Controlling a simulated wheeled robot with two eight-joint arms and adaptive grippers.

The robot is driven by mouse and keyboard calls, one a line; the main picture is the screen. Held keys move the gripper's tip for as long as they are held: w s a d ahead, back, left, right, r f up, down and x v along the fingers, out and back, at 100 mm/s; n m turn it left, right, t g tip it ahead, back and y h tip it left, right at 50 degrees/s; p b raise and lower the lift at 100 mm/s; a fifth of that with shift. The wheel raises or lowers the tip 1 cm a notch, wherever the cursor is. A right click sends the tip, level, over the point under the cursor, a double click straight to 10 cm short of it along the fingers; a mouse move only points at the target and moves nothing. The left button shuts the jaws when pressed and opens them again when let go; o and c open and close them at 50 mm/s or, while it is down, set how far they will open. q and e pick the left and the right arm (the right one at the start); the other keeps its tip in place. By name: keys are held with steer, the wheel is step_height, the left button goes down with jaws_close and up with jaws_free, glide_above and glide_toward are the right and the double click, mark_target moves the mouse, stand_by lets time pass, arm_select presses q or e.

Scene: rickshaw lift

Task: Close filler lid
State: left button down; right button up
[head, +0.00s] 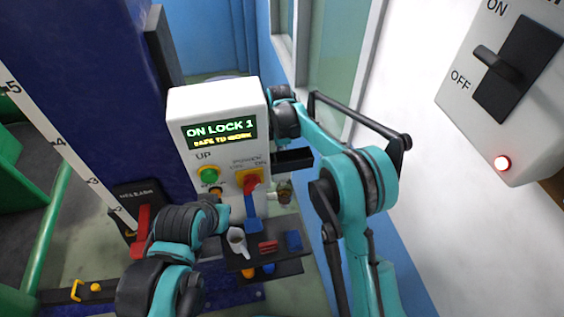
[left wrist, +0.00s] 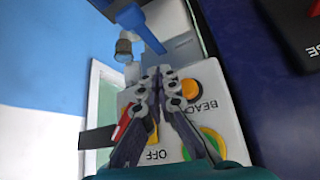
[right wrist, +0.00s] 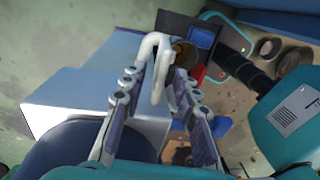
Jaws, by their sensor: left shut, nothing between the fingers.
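The filler appears to be the small brownish jar (head: 284,192) with a pale fitting, at the lower right side of the white control box. Its pale fitting seems to show in the left wrist view (left wrist: 123,48). In the right wrist view a white bent piece (right wrist: 150,50) stands by a brown round part (right wrist: 184,53); I cannot tell which part is the lid or whether it is closed. My right gripper (right wrist: 155,80) has its fingers apart around that view of the bent piece; contact is unclear. My left gripper (left wrist: 157,78) is shut and empty before the box's buttons.
The control box (head: 200,105) reads "ON LOCK 1". It has a green button (head: 208,174), a red-yellow switch (head: 250,180) and a blue bar (head: 251,207) below. A dark tray (head: 262,262) holds a white jug (head: 237,241), red and blue items. A wall switch box (head: 500,80) stands right.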

steer(key=shift+f, duration=0.55)
jaws_close()
steer(key=shift+s, duration=0.1)
steer(key=shift+s+d+t+b, duration=0.15)
steer(key=shift+s+t+b, duration=0.15)
steer(key=shift+t+b, duration=0.15)
steer(key=shift+s+d+t+y+b, duration=0.25)
steer(key=shift+s+t+y+b, duration=0.25)
steer(key=shift+s+t+b, duration=0.45)
steer(key=shift+w+r, duration=0.1)
steer(key=shift+w, duration=0.05)
